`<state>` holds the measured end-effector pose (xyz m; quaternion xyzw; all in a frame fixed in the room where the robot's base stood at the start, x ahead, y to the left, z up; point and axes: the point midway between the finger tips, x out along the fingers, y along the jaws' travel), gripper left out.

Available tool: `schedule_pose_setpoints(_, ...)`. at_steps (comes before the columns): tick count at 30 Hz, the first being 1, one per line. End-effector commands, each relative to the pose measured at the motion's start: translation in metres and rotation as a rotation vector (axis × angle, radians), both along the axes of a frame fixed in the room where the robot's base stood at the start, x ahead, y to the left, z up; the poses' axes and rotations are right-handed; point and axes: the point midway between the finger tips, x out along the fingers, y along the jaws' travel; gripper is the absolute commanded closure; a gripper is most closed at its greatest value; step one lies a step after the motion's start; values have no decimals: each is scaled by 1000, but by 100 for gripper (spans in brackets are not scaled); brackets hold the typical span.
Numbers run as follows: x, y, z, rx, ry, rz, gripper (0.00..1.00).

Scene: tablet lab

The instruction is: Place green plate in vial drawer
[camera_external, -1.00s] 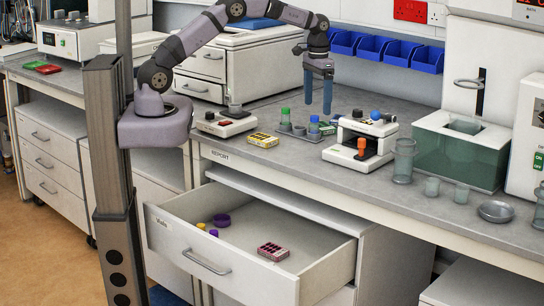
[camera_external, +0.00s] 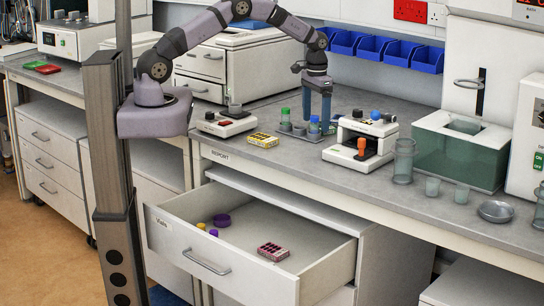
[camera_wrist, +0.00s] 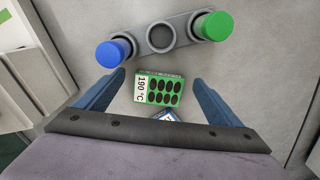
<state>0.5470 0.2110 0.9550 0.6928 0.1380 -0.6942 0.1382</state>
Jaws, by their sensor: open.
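In the wrist view a green plate (camera_wrist: 158,90) with dark wells and a "190 °C" label lies on the bench between my two open fingers. My gripper (camera_wrist: 155,82) is above it, apart from it. In the outside view my gripper (camera_external: 316,117) points down behind the vial rack, and I cannot make out the green plate there. The vial drawer (camera_external: 165,232) stands pulled open below the bench, with a label on its front. A pink plate (camera_external: 273,251), a purple ring-shaped item (camera_external: 221,220) and small yellow and purple caps lie inside.
A grey rack (camera_wrist: 160,36) with a blue-capped vial (camera_wrist: 113,51) and a green-capped vial (camera_wrist: 212,26) stands close to the green plate. A blue-and-white item (camera_wrist: 168,115) lies beside it. A yellow plate (camera_external: 262,139) and a white device (camera_external: 362,140) are on the bench. The drawer floor has free room.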

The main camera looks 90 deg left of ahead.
Motion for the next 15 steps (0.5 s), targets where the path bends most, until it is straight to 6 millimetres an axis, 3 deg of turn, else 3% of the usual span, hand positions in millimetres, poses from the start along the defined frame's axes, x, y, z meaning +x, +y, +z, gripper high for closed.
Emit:
schedule_pose_setpoints(6, 0, 0, -16, 0, -1, 0, 12)
schedule_pose_setpoints(13, 0, 0, -18, 1, -2, 0, 12)
schedule_pose_setpoints(15, 0, 0, -18, 1, -2, 0, 26)
